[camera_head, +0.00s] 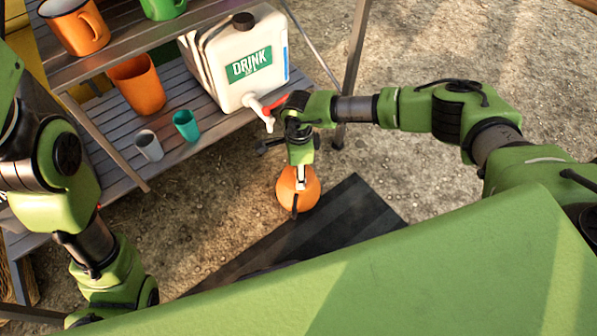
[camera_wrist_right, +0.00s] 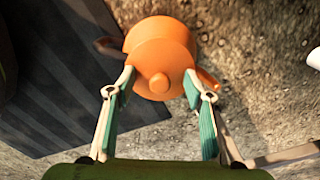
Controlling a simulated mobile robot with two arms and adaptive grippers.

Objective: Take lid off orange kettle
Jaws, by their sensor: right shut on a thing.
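The orange kettle (camera_head: 309,191) is low in front of the shelves, at the edge of a dark mat, in the head view. It also shows in the right wrist view (camera_wrist_right: 160,28). Its round orange lid (camera_wrist_right: 160,60) has a small knob and faces the wrist camera. My right gripper (camera_head: 299,184) points down from above the kettle. In the wrist view its teal-padded fingers (camera_wrist_right: 159,86) are shut on opposite sides of the lid. I cannot tell if the lid is apart from the kettle body. My left gripper is out of view.
A white drink canister (camera_head: 215,75) with a tap stands on the lower shelf (camera_head: 108,118). An orange cup (camera_head: 138,84), a teal cup (camera_head: 186,126) and a grey cup (camera_head: 149,145) stand near it.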

